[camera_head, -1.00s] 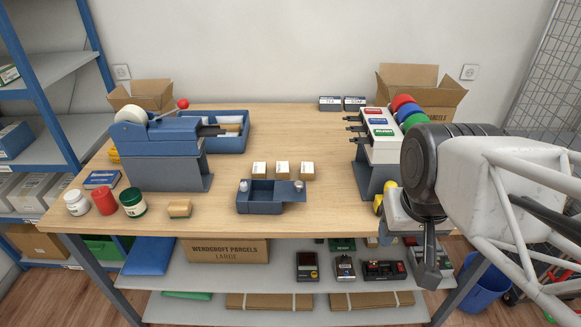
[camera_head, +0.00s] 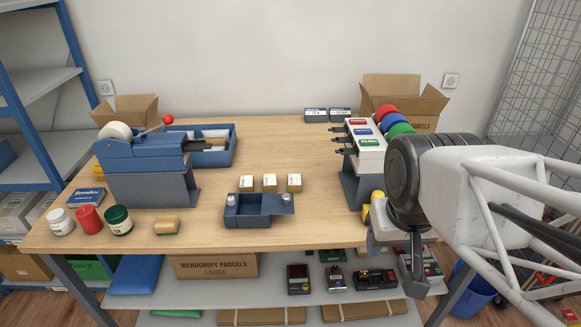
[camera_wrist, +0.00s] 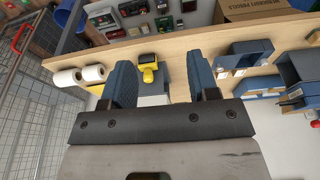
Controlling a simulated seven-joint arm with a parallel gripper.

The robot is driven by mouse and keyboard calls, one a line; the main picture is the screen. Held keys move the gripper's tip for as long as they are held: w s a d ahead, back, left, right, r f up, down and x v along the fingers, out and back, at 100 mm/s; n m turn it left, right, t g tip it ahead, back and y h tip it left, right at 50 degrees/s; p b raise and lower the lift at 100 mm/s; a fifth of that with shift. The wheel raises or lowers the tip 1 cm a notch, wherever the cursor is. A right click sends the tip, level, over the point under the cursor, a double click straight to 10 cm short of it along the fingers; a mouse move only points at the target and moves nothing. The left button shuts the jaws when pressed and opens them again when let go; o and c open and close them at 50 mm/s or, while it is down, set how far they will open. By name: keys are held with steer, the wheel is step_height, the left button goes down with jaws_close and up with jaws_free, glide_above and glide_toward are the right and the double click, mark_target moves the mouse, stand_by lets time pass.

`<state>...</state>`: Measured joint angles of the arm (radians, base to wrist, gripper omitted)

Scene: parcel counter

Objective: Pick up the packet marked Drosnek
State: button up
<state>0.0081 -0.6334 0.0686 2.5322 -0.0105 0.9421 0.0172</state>
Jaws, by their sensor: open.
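I cannot read the name Drosnek on any packet at this size. Two dark boxes with white labels, (camera_head: 316,115) and a neighbour (camera_head: 340,115), stand at the back. A blue packet with white lettering (camera_head: 87,197) lies at the left. My gripper (camera_head: 413,283) is at the counter's front right, away from all of these. In the wrist view its two blue fingers (camera_wrist: 161,84) are apart with nothing held between them.
A blue tray (camera_head: 244,221) sits before the cartons. A tape dispenser (camera_head: 150,170) and three jars stand left; a tan block (camera_head: 167,226) lies near the front edge. A label-roll stand (camera_head: 365,150) and a yellow item (camera_head: 377,198) are near my arm. The centre-right counter is clear.

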stand_by(0.5)
steer(key=o, duration=0.8)
steer(key=shift+w, duration=0.1)
